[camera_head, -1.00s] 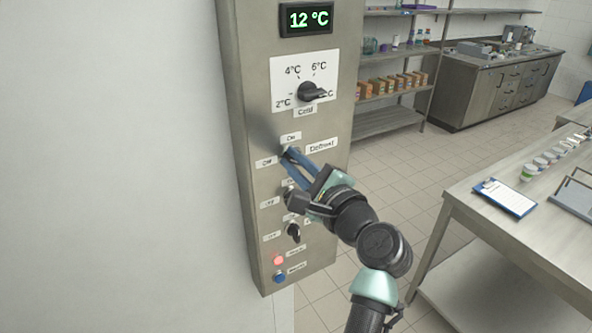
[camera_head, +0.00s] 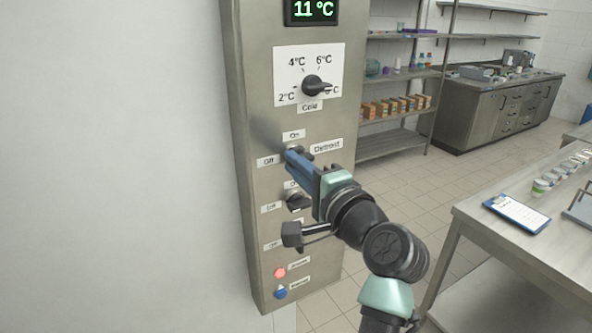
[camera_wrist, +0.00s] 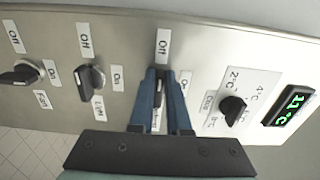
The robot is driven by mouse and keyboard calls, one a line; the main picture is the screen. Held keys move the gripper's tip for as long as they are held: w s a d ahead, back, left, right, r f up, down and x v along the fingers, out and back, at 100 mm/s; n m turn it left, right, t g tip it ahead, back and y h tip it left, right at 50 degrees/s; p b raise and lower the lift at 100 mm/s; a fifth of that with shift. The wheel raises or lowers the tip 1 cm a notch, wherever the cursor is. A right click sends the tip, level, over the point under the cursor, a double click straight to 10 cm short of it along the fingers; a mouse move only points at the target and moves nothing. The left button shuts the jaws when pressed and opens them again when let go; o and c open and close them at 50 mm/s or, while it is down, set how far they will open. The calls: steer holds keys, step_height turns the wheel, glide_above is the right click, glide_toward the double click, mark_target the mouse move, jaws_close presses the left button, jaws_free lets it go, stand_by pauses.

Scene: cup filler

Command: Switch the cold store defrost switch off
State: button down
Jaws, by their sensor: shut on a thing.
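The defrost switch is a dark rotary knob (camera_wrist: 159,88) on a steel panel (camera_head: 255,120). Its Off label (camera_head: 268,161) is at its left, its On label (camera_head: 293,135) above it, and its Defrost label (camera_head: 327,147) at its right. My gripper (camera_head: 293,157) is shut on the knob, with blue fingers on both sides of it. In the wrist view the fingers (camera_wrist: 160,75) line up with the Off label (camera_wrist: 162,46). The fingers hide most of the knob, so its exact pointing is hard to see.
The cold dial (camera_head: 316,86) and a display (camera_head: 311,10) reading 11 °C are above. Another switch (camera_head: 296,200) sits close below, with red (camera_head: 280,272) and blue (camera_head: 281,292) buttons lower. A steel table (camera_head: 470,215) stands right, with open floor between.

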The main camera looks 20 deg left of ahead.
steer(key=shift+f, duration=0.1)
stand_by(0.3)
steer(key=c, duration=0.9)
jaws_free()
steer(key=b+v, duration=0.2)
steer(key=v, duration=1.1)
steer(key=shift+b, duration=0.4)
step_height(320, 180, up, 7)
steer(key=w+d+n+t+h, duration=0.1)
steer(key=d+n+t+h, duration=0.2)
steer(key=t+h, duration=0.15)
steer(key=s+d+r+n+t+h, duration=0.1)
steer(key=s+d+r+t+h, duration=0.1)
steer(key=r, duration=0.4)
steer(key=s+d+r+n+t+h, duration=0.2)
steer(key=s+r+t+h, duration=0.2)
steer(key=s+r+t, duration=0.2)
steer(key=s+d+r+n+t+h, duration=0.1)
steer(key=s+d+r+t+h, duration=0.1)
steer(key=s+r+t+h, duration=0.1)
steer(key=shift+s+d+r+n+t+h, duration=0.15)
steer(key=shift+s+r+t+h, duration=0.1)
steer(key=shift+s+r, duration=0.4)
steer(key=shift+s+d+r+n+t+h, duration=0.1)
steer(key=shift+s+d+r+n+t, duration=0.1)
steer(key=shift+s+r, duration=0.45)
